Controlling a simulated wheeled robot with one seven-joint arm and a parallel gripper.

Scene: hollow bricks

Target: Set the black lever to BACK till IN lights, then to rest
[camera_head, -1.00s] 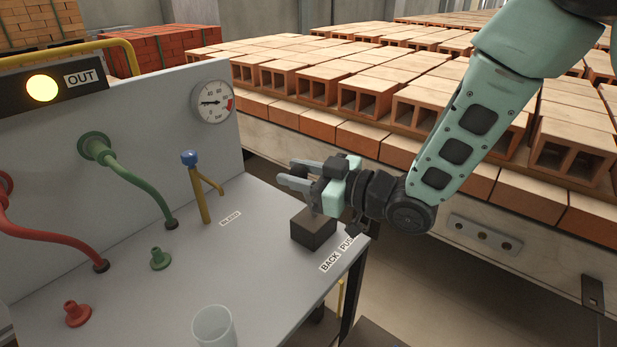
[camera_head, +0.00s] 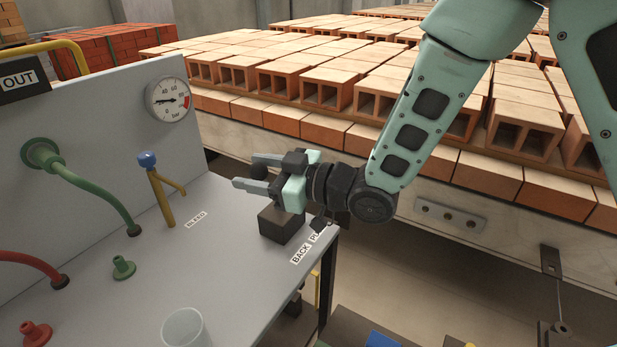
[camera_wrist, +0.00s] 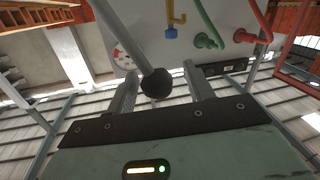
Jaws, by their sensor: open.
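The black lever's dark block (camera_head: 282,225) stands at the right edge of the grey bench. In the wrist view, the grey lever rod (camera_wrist: 130,38) ends in the black knob (camera_wrist: 155,83). The knob lies between the open fingers of my gripper (camera_wrist: 162,88), nearer the left one; contact cannot be told. The BACK label (camera_head: 300,252) is beside the block, with another label partly hidden.
A pressure gauge (camera_head: 168,100) is on the upright panel. A blue-topped yellow bleed valve (camera_head: 160,190), green hose (camera_head: 95,190), red hose (camera_head: 30,257) and clear cup (camera_head: 186,330) are on the bench. Rows of hollow bricks (camera_head: 330,85) stand behind my arm.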

